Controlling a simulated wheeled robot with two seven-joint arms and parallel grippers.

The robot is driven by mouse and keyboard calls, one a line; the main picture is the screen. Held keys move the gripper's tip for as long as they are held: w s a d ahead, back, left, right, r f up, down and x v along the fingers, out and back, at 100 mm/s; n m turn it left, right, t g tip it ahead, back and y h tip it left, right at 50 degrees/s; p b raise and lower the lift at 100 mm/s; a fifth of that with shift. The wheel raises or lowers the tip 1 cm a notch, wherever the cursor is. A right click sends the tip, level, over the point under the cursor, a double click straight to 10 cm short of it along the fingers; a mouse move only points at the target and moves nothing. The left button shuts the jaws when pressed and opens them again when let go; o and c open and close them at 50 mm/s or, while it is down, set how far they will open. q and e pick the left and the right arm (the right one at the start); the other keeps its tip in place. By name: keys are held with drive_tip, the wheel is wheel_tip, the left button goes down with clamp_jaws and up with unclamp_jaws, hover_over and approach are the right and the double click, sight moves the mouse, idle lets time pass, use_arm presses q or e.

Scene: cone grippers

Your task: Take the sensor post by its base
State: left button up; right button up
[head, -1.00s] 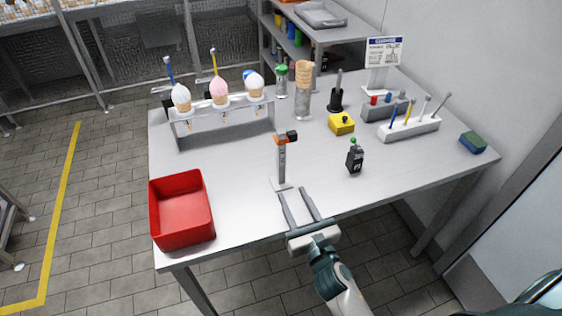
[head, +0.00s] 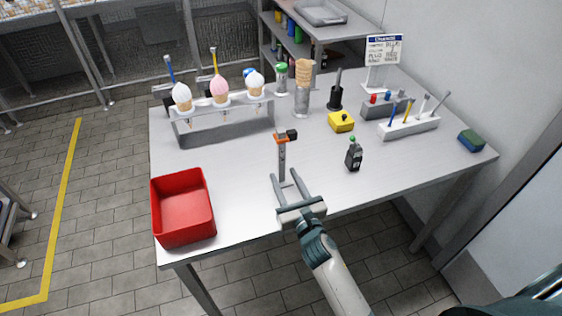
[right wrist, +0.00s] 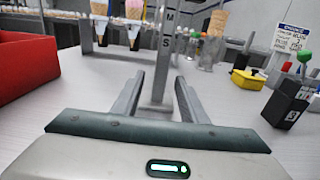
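The sensor post (head: 282,161) is a thin grey upright post with an orange and black head, standing on the table near its front edge. Its lower part also shows in the right wrist view (right wrist: 164,45), with letters on its face; its head is out of that view. My right gripper (head: 283,176) is open and low over the table. Its two fingers reach to either side of the post's foot, with visible gaps in the right wrist view (right wrist: 160,80). I cannot tell how deep the post stands between them. My left gripper is not in view.
A red bin (head: 184,237) stands left of the post. A small black device with a green top (head: 354,158) stands to the right. A rack (head: 225,127) with ice-cream cones is behind, and a yellow box (head: 341,122) is at back right. The table between is clear.

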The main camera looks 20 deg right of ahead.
sight(282, 173)
drive_tip(key=shift+w, duration=2)
drive_tip(key=shift+c, duration=0.3)
clamp_jaws()
